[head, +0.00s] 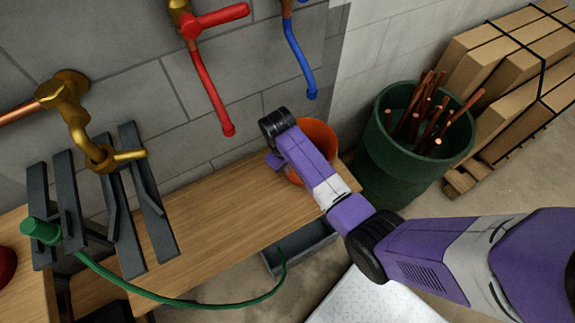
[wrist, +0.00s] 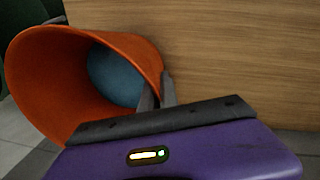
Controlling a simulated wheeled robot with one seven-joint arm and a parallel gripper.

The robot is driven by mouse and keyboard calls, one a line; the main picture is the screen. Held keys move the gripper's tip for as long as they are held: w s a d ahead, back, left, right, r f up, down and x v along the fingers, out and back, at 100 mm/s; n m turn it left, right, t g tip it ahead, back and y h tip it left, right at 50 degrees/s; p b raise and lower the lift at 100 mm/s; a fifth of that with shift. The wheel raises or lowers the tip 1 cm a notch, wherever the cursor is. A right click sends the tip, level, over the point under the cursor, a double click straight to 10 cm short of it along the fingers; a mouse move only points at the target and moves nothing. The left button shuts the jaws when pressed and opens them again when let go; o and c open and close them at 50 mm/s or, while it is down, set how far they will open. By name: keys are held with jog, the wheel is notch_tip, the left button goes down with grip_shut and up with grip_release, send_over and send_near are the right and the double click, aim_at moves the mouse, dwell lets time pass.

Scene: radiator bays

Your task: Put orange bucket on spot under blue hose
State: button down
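The orange bucket (head: 320,138) is at the right end of the wooden bench, below the blue hose (head: 301,60), partly hidden behind my arm. In the wrist view the bucket (wrist: 45,80) shows its open mouth, with a round blue-grey patch inside that may be its bottom. My gripper (wrist: 158,92) has its two grey fingers close together at the bucket's rim, which appears pinched between them. Whether the bucket rests on the bench or hangs just above it is unclear. No marked spot shows; it may be hidden behind my arm or the bucket.
The bench (head: 215,215) has bare wood left of the bucket. A red hose (head: 208,85) and a brass tap (head: 75,110) are on the wall. A green hose (head: 150,297) trails along the front. A green bin (head: 385,165) of copper pipes stands close right, before stacked boxes (head: 500,60).

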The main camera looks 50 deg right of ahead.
jog(key=c, duration=1.6)
grip_release()
jog(key=r, duration=0.4)
jog(key=a+r, duration=0.1)
jog(key=r, duration=0.3)
jog(key=r+p, duration=0.1)
jog(key=r, duration=0.3)
jog(key=shift+a, duration=0.25)
